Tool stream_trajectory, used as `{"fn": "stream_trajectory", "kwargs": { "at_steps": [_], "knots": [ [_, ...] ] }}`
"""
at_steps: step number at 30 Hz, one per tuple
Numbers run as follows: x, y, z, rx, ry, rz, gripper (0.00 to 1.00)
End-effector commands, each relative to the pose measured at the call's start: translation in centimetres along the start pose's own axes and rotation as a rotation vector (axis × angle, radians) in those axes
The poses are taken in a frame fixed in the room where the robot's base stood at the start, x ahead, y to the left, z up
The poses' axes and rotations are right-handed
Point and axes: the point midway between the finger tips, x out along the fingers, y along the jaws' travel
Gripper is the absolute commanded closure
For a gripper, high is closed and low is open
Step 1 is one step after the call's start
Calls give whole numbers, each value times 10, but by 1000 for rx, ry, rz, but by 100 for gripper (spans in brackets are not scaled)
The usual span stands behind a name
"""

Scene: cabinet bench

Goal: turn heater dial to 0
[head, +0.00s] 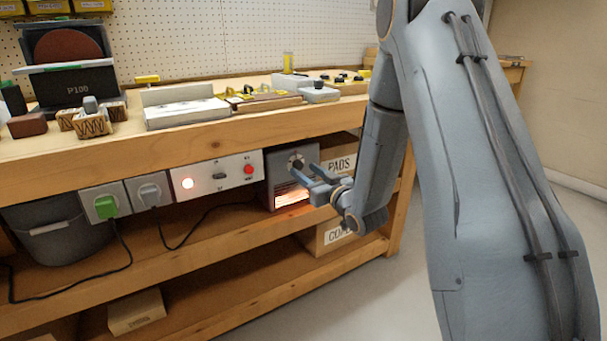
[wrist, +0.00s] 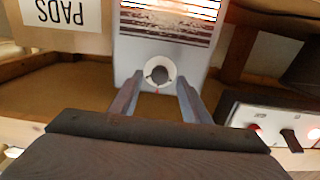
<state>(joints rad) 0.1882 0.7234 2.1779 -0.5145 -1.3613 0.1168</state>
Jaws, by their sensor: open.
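The heater (head: 257,188) is a grey box under the bench top, with a glowing orange grille low on its front. Its dial (head: 296,161) is a dark knob on a pale round plate above the grille. The wrist view shows the heater upside down, with the dial (wrist: 159,74) near the middle and a small red mark at its plate's edge. My gripper (head: 303,171) is open in front of the heater. In the wrist view its fingertips (wrist: 160,84) appear either side of the dial, with nothing held. Contact and the dial's setting cannot be told.
A panel (head: 218,174) with a lit lamp, switch and red knob is left of the heater. Two plugged sockets (head: 126,197) sit further left. A PADS box (head: 338,163) stands behind my gripper. The bench edge (head: 200,138) overhangs the heater.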

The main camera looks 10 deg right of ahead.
Motion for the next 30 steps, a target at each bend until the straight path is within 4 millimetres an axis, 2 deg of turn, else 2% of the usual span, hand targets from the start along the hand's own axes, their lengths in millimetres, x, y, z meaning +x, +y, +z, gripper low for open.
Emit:
{"fn": "stream_trajectory", "kwargs": {
  "at_steps": [6,14,22,30],
  "knots": [
    [18,0,0,1,1,-1,57],
    [19,0,0,1,0,0,57],
    [19,0,0,1,-1,0,98],
    [18,0,-1,27,-1,0,98]
  ]
}}
